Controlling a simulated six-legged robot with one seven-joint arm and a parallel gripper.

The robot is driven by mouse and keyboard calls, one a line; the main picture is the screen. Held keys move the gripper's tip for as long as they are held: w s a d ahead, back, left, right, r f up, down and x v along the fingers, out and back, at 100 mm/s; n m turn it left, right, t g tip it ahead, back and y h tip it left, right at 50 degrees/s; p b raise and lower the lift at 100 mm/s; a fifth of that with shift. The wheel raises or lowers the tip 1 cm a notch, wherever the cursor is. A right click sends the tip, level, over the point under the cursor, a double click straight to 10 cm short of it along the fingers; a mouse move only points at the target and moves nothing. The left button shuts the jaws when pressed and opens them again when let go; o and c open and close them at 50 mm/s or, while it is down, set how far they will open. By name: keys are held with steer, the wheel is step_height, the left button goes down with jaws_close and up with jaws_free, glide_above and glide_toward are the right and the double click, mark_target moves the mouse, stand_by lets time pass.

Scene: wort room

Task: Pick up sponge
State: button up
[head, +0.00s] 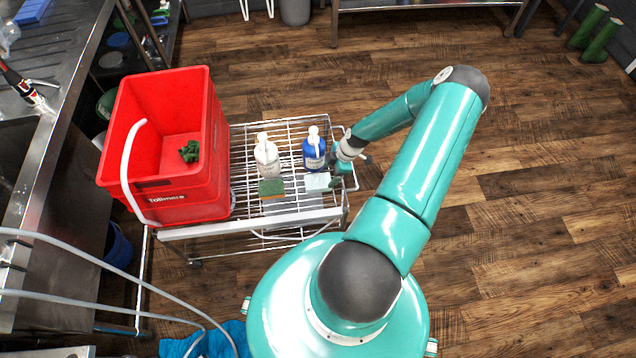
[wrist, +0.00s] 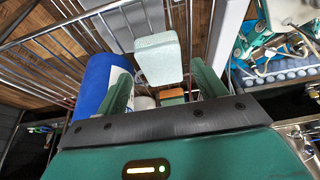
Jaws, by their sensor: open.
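A green-topped sponge with a yellow-orange side (head: 271,187) lies on the wire cart shelf, in front of a white pump bottle (head: 267,158). A pale, whitish block (head: 317,181) lies to its right, in front of a blue pump bottle (head: 314,152). My gripper (head: 338,174) is at the cart's right end, close to the pale block. In the wrist view my gripper (wrist: 160,82) is open, with a green finger on each side. The pale block (wrist: 158,58) and, beyond, the orange-sided sponge (wrist: 172,94) show between the fingers. Contact with the block cannot be told.
A large red bin (head: 170,185) fills the cart's left end, with a dark green item (head: 189,151) inside. The blue bottle (wrist: 97,85) stands close beside the left finger in the wrist view. The cart's rail (head: 250,222) borders the shelf.

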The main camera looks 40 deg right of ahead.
mark_target(323, 180)
steer(key=x, duration=0.5)
steer(key=shift+w+a+f, duration=0.1)
steer(key=shift+w, duration=0.05)
steer(key=shift+c, duration=0.2)
steer(key=c, duration=0.7)
